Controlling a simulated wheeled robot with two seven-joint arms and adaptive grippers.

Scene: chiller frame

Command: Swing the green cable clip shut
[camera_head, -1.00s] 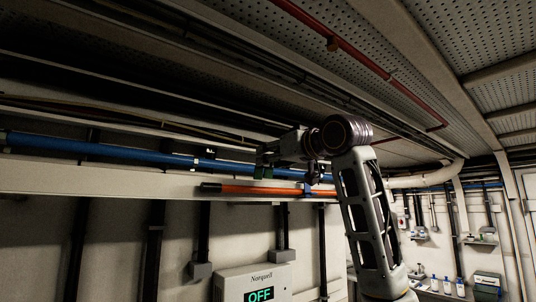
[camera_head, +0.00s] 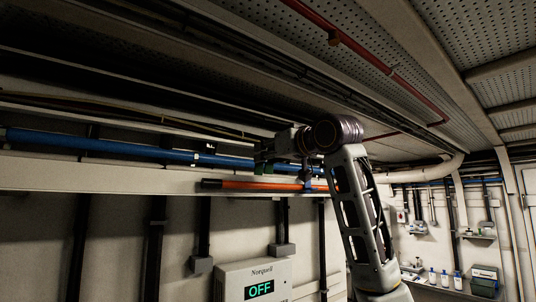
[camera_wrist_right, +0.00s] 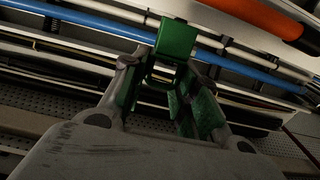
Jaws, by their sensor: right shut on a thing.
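The green cable clip (camera_wrist_right: 176,40) shows in the right wrist view as a bright green flap at the fingertips, with more green between the fingers. My right gripper (camera_wrist_right: 165,78) is shut on it; how much of the green belongs to the clip I cannot tell. In the head view my right gripper (camera_head: 264,160) is up at the cable run, beside the blue pipe, and small green parts show at its tips. The fingers hide most of the clip there, so its angle is unclear. My left gripper is not in view.
The blue pipe (camera_head: 130,145) runs along the wall above a pale rail (camera_head: 100,175). An orange tube (camera_head: 250,185) with a dark end lies just below my right gripper, with a blue clip (camera_head: 308,184) on it. A box (camera_head: 255,279) reading OFF hangs below.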

